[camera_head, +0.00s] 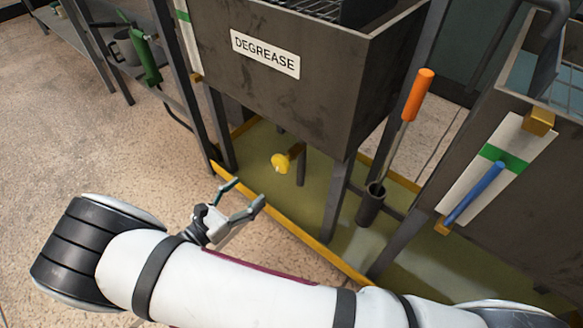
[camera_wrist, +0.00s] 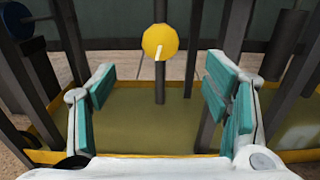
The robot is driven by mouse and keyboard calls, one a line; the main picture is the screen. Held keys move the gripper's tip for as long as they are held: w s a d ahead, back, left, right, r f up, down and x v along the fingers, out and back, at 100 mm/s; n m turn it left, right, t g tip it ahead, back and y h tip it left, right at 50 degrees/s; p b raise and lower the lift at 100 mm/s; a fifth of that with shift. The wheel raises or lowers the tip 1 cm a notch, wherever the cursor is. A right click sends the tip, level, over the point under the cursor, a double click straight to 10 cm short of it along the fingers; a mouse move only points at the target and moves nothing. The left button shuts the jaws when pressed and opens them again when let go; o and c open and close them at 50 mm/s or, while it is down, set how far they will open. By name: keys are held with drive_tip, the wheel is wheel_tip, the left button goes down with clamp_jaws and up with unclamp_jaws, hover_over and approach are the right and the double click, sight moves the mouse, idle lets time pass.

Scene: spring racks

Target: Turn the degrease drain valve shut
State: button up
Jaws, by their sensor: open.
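The degrease tank (camera_head: 290,75) is a dark metal box with a white DEGREASE label (camera_head: 265,53), standing on legs. Its drain valve, a round yellow knob (camera_head: 281,163), sits below the tank beside a dark vertical pipe (camera_head: 301,167). In the wrist view the yellow knob (camera_wrist: 159,42) faces me, with a pale line running from its middle downward. My gripper (camera_head: 244,197) is open and empty, in front of and apart from the knob. In the wrist view the two teal-padded fingers (camera_wrist: 159,98) stand wide apart, with the knob above and beyond the gap between them.
A yellow-edged, olive drip tray (camera_head: 260,160) lies under the tank. An orange-handled tool (camera_head: 417,95) stands in a dark tube (camera_head: 371,205) by the right leg. Another tank with a blue-handled gauge (camera_head: 475,192) is at right. A green tool (camera_head: 146,62) is at the upper-left rack.

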sight(278, 165)
drive_tip(key=b+x, duration=0.3)
drive_tip(key=x, duration=1)
drive_tip(key=shift+w+d, duration=0.25)
drive_tip(key=c, duration=1.2)
